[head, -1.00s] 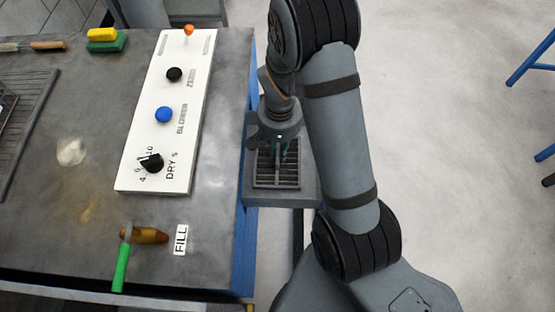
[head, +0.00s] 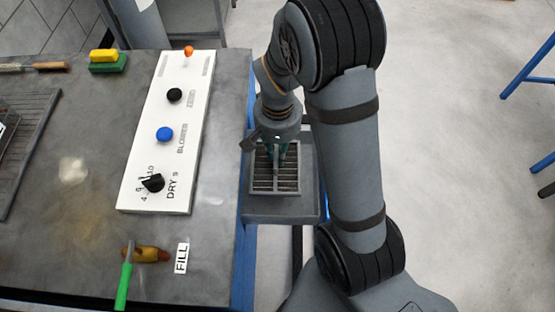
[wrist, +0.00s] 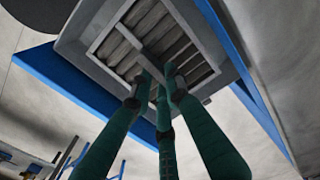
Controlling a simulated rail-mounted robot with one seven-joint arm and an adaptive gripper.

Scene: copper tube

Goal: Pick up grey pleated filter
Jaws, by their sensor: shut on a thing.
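The grey pleated filter (head: 262,180) is a square frame with dark slats, at the grey box on the right side of the bench in the head view. In the wrist view the filter (wrist: 117,47) shows its slats and a crossbar over the middle. My gripper (head: 278,153) points down over it, and its green fingers (wrist: 157,82) close together at the crossbar. The gripper is shut on the filter. The exact contact at the fingertips is partly hidden. I cannot tell clearly whether the filter is clear of its box.
The grey box (head: 282,208) surrounds the filter beside the bench's blue edge (head: 243,265). A white control panel (head: 150,195) with knobs lies to its left. A green-handled tool (head: 125,275) lies near the FILL label (head: 181,258). Open floor is on the right.

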